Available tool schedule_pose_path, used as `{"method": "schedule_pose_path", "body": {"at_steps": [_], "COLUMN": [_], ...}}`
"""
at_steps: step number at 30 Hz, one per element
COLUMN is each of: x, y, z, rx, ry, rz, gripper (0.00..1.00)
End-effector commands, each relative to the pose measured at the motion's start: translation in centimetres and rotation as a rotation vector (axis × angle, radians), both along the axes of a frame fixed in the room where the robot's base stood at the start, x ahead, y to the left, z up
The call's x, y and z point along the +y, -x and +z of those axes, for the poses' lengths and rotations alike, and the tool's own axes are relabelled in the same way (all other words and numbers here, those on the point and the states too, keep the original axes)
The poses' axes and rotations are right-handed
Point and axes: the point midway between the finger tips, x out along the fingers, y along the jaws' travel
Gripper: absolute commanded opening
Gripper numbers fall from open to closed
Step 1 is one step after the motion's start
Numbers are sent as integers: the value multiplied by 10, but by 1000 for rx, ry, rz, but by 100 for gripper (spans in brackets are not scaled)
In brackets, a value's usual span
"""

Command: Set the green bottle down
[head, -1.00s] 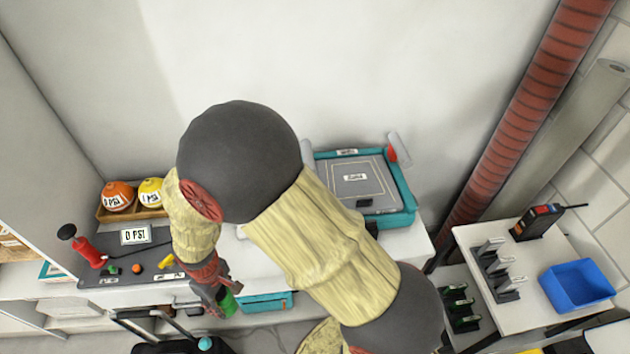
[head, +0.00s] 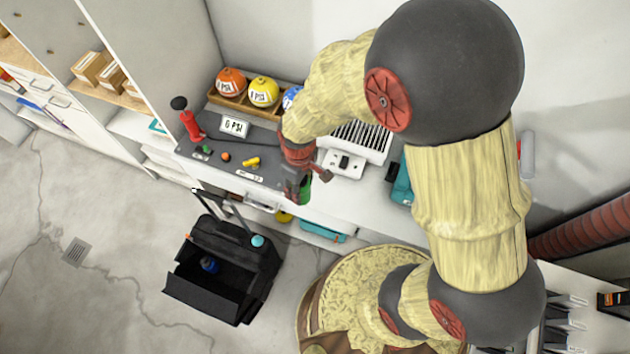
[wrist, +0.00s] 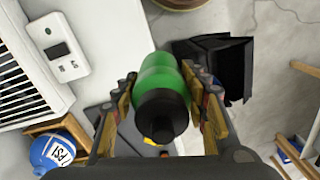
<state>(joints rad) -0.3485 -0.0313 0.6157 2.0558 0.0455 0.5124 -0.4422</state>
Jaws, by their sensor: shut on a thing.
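The green bottle (wrist: 160,78) with a black cap is between the two fingers of my gripper (wrist: 162,105) in the wrist view. My gripper is shut on it. In the head view, the green bottle (head: 303,190) shows only as a small green patch at my gripper (head: 297,190), near the front edge of the white counter (head: 350,212). My gripper hides most of it there. I cannot tell how far above the counter the bottle is.
A dark mat (head: 232,165) with a red pump (head: 190,125) lies left of my gripper. Coloured balls stand in a wooden tray (head: 236,104) behind. A white vented unit (head: 357,139) is to the right. An open black tool case (head: 225,262) stands on the floor.

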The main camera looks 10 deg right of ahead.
Motion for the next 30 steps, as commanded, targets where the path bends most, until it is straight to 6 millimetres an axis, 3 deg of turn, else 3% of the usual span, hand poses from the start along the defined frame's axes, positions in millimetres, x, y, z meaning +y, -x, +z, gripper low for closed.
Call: {"method": "schedule_pose_path", "body": {"at_steps": [3,6,12,20,26,30], "x": [-18,-26,-37,-45,-44,-44], "y": [-22,-32,-49,-57,-57,-58], "z": [-15,-35,-56,-71,-99,-100], "rx": [1,2,-1,0,1,-2], "ry": [1,1,0,0,1,-1], "rz": [-6,-3,-1,-2,0,0], "gripper": [10,10,10,10,10,10]}}
